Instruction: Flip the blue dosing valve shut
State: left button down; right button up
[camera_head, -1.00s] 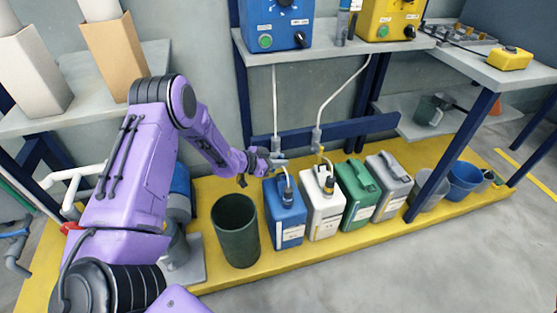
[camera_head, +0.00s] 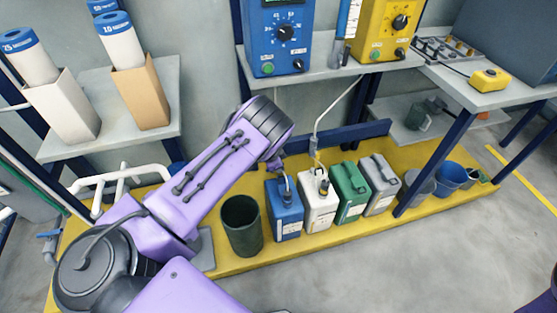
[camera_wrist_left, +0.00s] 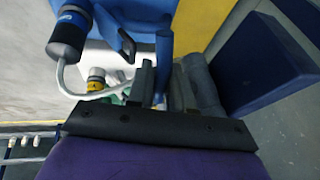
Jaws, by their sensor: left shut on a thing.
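The blue dosing valve is mostly hidden behind my left arm in the head view, above the blue canister (camera_head: 285,212). In the left wrist view, a blue lever (camera_wrist_left: 164,58) stands between the fingers of my left gripper (camera_wrist_left: 163,88). The gripper is shut on it. A grey cylindrical part (camera_wrist_left: 201,82) is right beside the fingers. The blue canister also shows in the left wrist view (camera_wrist_left: 135,22), with a dark cap (camera_wrist_left: 68,36) and a pale hose. I cannot tell the lever's exact angle. My right gripper is not in view.
White (camera_head: 318,210), green (camera_head: 350,197) and grey (camera_head: 382,192) canisters stand right of the blue one on the yellow platform (camera_head: 330,243). A dark green bin (camera_head: 241,232) is at its left. The blue pump box (camera_head: 283,38) sits on the shelf above. A blue rack beam (camera_wrist_left: 255,62) is close to the gripper.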

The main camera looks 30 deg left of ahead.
pick_arm(q)
jog(key=shift+s+f+g+y+b, duration=0.1)
jog(key=shift+g+y+b, duration=0.25)
jog(key=shift+g+y, duration=0.4)
jog(key=shift+g+y+b, duration=0.25)
jog(key=shift+g+b, duration=0.05)
jog(key=shift+g, duration=0.05)
jog(key=shift+a+r, duration=0.1)
jog(key=shift+r, duration=0.1)
jog(key=c, duration=1.1)
grip_release()
jog(key=shift+c, duration=0.2)
jog(key=shift+r, duration=0.1)
jog(key=p+v, duration=0.2)
jog(key=v, duration=0.8)
jog(key=shift+r, duration=0.25)
